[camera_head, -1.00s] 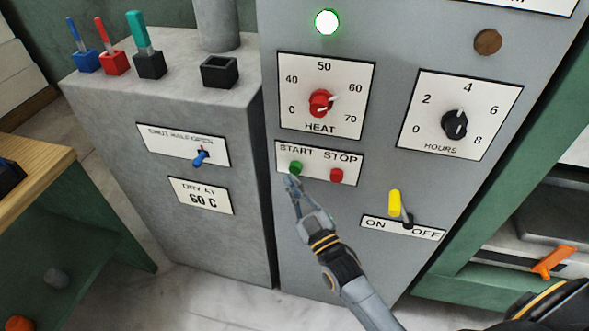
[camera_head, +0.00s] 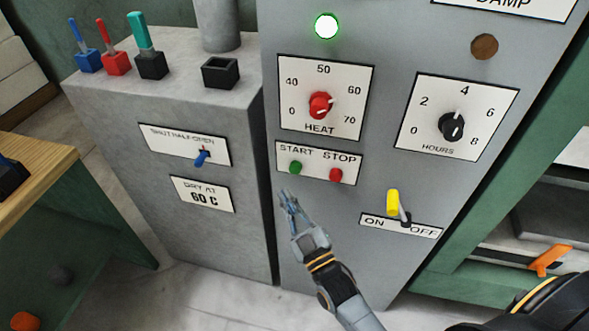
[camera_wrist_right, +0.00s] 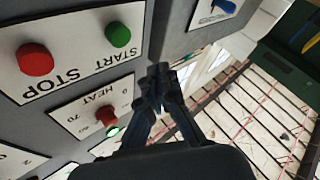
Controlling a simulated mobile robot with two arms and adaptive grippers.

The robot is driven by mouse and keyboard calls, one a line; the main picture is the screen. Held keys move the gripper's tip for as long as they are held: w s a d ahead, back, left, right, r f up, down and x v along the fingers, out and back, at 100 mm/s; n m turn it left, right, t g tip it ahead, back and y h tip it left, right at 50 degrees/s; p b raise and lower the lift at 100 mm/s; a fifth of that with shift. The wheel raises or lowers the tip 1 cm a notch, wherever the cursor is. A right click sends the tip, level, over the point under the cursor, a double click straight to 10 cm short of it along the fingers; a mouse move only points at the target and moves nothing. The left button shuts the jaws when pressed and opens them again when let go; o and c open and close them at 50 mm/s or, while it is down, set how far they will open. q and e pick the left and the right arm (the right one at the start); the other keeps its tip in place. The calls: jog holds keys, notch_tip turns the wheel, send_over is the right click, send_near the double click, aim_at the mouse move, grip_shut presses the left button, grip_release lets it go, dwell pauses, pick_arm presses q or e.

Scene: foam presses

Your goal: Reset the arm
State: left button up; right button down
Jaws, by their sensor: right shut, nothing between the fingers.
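My right gripper (camera_head: 288,198) is shut and empty, just below the START/STOP plate and apart from it in the head view. It also shows in the right wrist view (camera_wrist_right: 157,75), fingertips together. The green START button (camera_head: 295,168) and red STOP button (camera_head: 335,175) sit on the grey cabinet front. In the right wrist view the green button (camera_wrist_right: 118,34) and red button (camera_wrist_right: 36,59) are to the left of the fingers. The right arm comes in from the bottom of the head view. My left gripper is not in view.
The cabinet carries a red HEAT knob (camera_head: 320,105), a black HOURS knob (camera_head: 452,127), a yellow-handled ON/OFF lever (camera_head: 393,203) and a lit green lamp (camera_head: 326,26). A lower grey box with a blue toggle (camera_head: 202,158) stands left. A wooden bench (camera_head: 40,178) is at far left.

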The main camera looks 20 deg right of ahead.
dwell(0.3)
jog(key=s+d+f+m+g, duration=0.1)
jog(key=s+f+g, duration=0.2)
jog(key=f, duration=0.8)
jog(key=s+f+g+h, duration=0.1)
jog(key=s+f+g, duration=0.25)
jog(key=f, duration=0.75)
jog(key=s+d+f+m+g, duration=0.1)
jog(key=s+f+g, duration=0.2)
jog(key=f, duration=0.8)
jog(key=s+d+f+m+g, duration=0.1)
jog(key=s+d+f+g, duration=0.1)
jog(key=s+f, duration=0.4)
jog(key=s+d+f+m+g+h, duration=0.1)
jog(key=s+f+g, duration=0.4)
jog(key=s, duration=1)
jog(key=s+d+f+m+g+h, duration=0.1)
jog(key=s+d+f+g, duration=0.2)
jog(key=s+f, duration=0.5)
jog(key=s+d, duration=0.1)
jog(key=s, duration=0.1)
jog(key=shift+s+f+g, duration=0.2)
jog(key=shift+s+g, duration=0.15)
jog(key=shift+s, duration=0.05)
